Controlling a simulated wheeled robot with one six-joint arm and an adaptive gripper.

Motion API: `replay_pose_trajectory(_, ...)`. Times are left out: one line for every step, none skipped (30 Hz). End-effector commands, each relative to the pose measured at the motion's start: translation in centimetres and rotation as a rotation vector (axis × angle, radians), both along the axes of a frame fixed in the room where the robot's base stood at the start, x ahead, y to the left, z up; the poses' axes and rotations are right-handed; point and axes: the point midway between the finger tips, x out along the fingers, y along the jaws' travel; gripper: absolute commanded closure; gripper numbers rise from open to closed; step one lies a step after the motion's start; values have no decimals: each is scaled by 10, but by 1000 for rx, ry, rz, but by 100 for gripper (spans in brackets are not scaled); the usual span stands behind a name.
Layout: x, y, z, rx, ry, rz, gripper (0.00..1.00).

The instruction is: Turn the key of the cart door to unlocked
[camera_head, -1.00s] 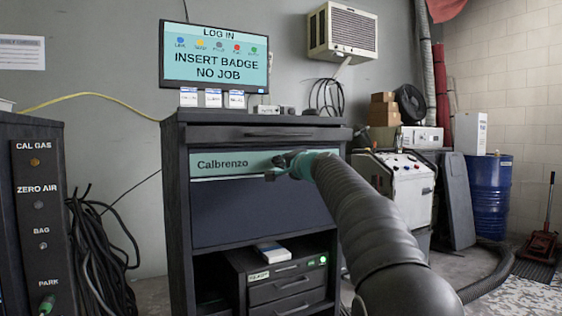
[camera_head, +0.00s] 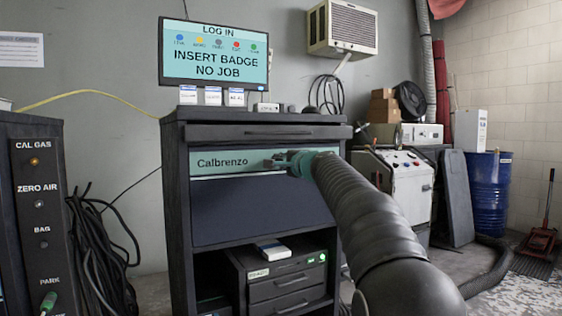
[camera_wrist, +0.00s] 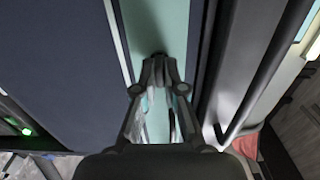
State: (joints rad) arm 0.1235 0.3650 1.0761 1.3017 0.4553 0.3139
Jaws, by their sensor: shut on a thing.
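The cart door (camera_head: 255,208) is a dark blue panel below a teal strip (camera_head: 215,163) marked "Calbrenzo". My gripper (camera_head: 272,163) reaches in from the right and meets the teal strip right of the lettering. In the wrist view my gripper (camera_wrist: 158,62) has its fingertips together against the teal strip, shut on the key. The key itself is hidden by the fingers, so its angle cannot be told. The door looks closed.
A drawer front with a long handle (camera_head: 265,133) runs just above the teal strip. A monitor (camera_head: 215,55) stands on the cart top. An open shelf below holds a grey drawer unit (camera_head: 285,285). A white machine (camera_head: 395,190) stands to the right.

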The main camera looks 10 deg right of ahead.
Motion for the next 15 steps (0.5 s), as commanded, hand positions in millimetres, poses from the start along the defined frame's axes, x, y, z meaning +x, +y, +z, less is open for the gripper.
replay_pose_trajectory(0, -1, 0, 1, 0, -1, 100)
replay_pose_trajectory(0, -1, 0, 1, 0, -1, 100)
replay_pose_trajectory(0, -1, 0, 1, 0, -1, 88)
replay_pose_trajectory(0, -1, 0, 1, 0, -1, 81)
replay_pose_trajectory(0, 0, 0, 1, 0, -1, 73)
replay_pose_trajectory(0, 0, 0, 1, 0, -1, 66)
replay_pose_trajectory(0, 0, 0, 1, 0, -1, 66)
replay_pose_trajectory(0, 0, 0, 0, 0, -1, 66)
replay_pose_trajectory(0, 0, 0, 0, 0, 0, 66)
replay_pose_trajectory(0, 0, 0, 0, 0, 0, 66)
replay_pose_trajectory(0, 0, 0, 0, 0, 0, 66)
replay_pose_trajectory(0, 0, 0, 0, 0, 0, 66)
replay_pose_trajectory(0, 0, 0, 0, 0, 0, 66)
replay_pose_trajectory(0, 0, 0, 0, 0, 0, 66)
replay_pose_trajectory(-1, 0, 0, 0, 0, 0, 66)
